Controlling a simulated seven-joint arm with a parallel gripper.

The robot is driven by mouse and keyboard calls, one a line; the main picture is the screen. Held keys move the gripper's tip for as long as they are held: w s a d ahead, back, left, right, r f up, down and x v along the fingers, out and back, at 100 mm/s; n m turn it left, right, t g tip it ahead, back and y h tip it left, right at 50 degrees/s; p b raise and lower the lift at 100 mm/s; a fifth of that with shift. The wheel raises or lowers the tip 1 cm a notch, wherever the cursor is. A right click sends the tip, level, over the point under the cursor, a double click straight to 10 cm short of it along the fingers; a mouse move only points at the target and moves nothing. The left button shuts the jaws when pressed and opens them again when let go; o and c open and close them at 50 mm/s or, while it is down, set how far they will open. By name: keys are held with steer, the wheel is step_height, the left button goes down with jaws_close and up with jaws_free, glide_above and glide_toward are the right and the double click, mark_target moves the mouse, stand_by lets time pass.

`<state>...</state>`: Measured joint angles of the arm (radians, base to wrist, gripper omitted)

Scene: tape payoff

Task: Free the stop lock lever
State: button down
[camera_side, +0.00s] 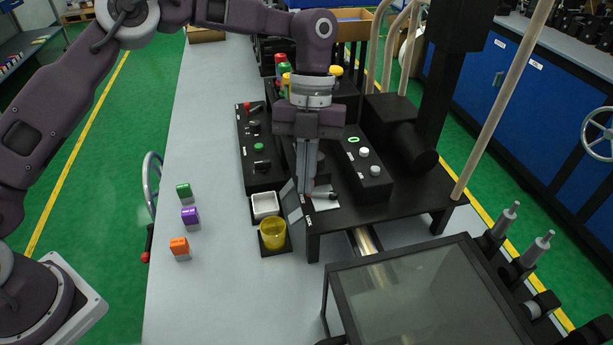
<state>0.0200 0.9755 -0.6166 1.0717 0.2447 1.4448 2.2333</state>
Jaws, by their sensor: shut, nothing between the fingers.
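My gripper (308,198) points straight down and is shut, with nothing visible between its fingers. Its fingertips are at the front of the black machine table, beside a white plate (326,204). A small dark lever-like part (330,195) lies across this plate, just right of the fingertips.
A black box with a green-ringed button (353,140) is right of my gripper; another control box (259,146) is left.

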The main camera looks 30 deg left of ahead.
stand_by(0.4)
step_height(320, 180, up, 10)
steer(key=shift+s+f, duration=0.15)
steer(key=shift+s, duration=0.15)
stand_by(0.5)
